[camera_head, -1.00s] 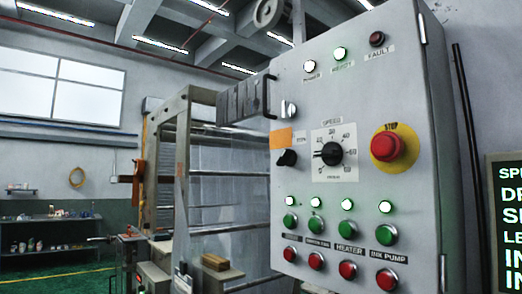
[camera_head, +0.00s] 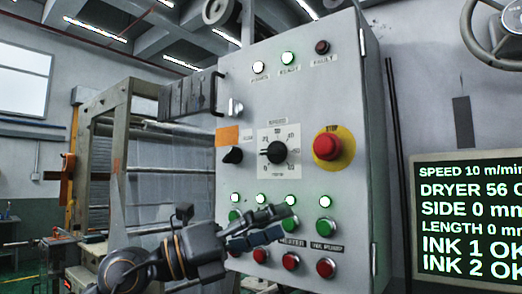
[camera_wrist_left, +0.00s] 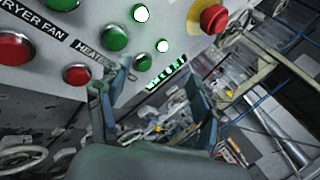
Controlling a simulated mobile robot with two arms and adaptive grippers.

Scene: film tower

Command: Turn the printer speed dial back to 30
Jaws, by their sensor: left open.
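The black speed dial (camera_head: 277,152) sits on a white scale plate in the middle of the grey control panel (camera_head: 350,120). Its pale pointer mark faces left; the scale figures are blurred. The screen (camera_head: 465,215) at right reads SPEED 10 m/min. My left gripper (camera_head: 280,222) is open and empty, below the dial and in front of the green buttons, apart from the dial. In the left wrist view its fingers (camera_wrist_left: 160,85) are spread near the HEATER label, and the dial does not show. My right gripper is not in view.
The red stop button (camera_head: 326,147) stands out right of the dial. A black selector knob (camera_head: 232,155) is to its left. Green buttons and red buttons (camera_head: 291,262) lie below. The space in front of the dial is clear.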

